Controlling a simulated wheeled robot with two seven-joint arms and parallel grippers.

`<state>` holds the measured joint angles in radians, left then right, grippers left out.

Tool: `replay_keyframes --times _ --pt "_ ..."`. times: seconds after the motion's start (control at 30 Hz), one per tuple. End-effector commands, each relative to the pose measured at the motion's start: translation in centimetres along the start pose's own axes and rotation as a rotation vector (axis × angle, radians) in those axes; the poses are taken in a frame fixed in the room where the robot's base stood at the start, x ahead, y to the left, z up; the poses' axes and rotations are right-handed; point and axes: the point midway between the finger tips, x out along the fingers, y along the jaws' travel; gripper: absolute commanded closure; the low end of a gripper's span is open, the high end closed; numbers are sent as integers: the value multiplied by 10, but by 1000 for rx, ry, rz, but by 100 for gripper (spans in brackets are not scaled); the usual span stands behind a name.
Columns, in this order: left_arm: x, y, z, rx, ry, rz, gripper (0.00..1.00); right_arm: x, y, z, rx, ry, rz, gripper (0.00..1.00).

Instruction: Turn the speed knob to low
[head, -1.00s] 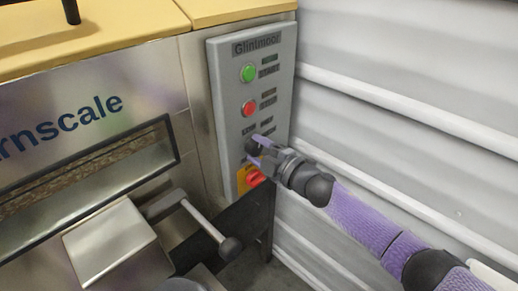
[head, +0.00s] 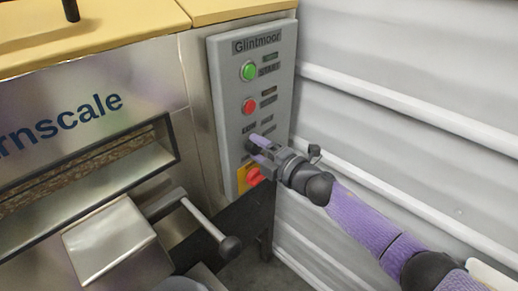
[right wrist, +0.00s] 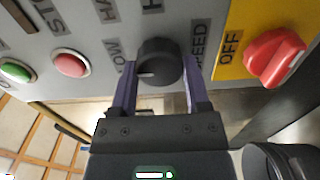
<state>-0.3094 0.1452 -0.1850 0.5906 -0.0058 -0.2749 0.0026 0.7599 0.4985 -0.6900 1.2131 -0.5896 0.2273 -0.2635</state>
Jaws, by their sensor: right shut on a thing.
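The speed knob is a round black knob (right wrist: 160,60) on the grey control panel (head: 222,100), between the LOW and SPEED labels in the right wrist view. A short pale mark shows on its left part, on the side of the LOW label (right wrist: 118,52). In the head view the knob (head: 249,144) is partly hidden by my right gripper. My right gripper (right wrist: 160,84) is shut on the knob, with one purple finger on each side of it. It also shows in the head view (head: 258,146). My left gripper is not in view.
A green START button (head: 249,71) and a red button (head: 249,106) sit above the knob. A red switch (head: 254,177) on a yellow plate, labelled OFF, is close below. A lever with a black ball (head: 229,246) stands left. A ribbed wall (head: 400,90) is right.

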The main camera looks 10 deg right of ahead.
Motion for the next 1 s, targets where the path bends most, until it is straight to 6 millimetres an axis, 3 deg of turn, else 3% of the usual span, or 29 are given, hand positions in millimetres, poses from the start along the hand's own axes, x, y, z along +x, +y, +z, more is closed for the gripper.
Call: replay_keyframes --times 0.2,0.23,0.37,0.73,1.0 --pt "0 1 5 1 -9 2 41 0 -2 -1 -2 1 -3 99" --pt "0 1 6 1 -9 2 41 0 -2 -1 -2 1 -3 34" --pt "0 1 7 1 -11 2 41 0 -1 0 -1 1 -3 6" --pt "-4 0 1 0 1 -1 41 -8 0 0 2 0 -3 4" --pt "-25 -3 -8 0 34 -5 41 -67 2 0 1 0 -4 4"
